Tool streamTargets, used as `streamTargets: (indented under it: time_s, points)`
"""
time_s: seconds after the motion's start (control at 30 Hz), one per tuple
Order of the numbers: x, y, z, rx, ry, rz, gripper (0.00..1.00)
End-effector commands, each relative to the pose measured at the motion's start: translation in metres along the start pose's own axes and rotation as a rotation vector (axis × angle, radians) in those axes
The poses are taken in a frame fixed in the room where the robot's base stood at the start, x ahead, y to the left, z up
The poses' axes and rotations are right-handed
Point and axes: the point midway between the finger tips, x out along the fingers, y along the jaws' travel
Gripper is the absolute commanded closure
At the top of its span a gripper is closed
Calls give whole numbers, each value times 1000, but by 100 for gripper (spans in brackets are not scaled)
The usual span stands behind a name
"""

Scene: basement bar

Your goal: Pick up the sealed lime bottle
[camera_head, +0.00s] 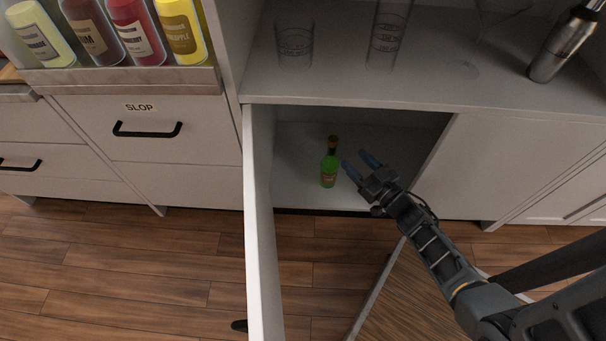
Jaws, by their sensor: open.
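The green lime bottle (328,171) stands upright inside the open lower cabinet. It has a dark neck and cap and a small label. My gripper (356,162) is just to the right of the bottle, its two blue fingertips pointing left toward it. The fingers are apart and nothing is between them. My gripper looks close to the bottle, but I cannot tell the exact gap in depth.
The open cabinet door (259,220) stands out on the left of the opening. The counter (350,92) above holds clear glasses (294,45) and a metal shaker (562,46). Several colored bottles stand in a rack (120,80) at upper left. Wooden floor lies below.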

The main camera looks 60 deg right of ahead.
Motion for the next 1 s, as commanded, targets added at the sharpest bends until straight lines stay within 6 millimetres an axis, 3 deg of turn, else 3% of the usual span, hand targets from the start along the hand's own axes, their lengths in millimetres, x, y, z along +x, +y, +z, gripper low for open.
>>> streamTargets:
  time_s: [0.13, 0.57, 0.83, 1.0]
  points:
    - [13, 7, 10, 28, 6, 11, 45]
    - [48, 7, 12, 30, 7, 11, 45]
    - [86, 7, 12, 29, 7, 11, 45]
    - [91, 7, 11, 31, 5, 11, 45]
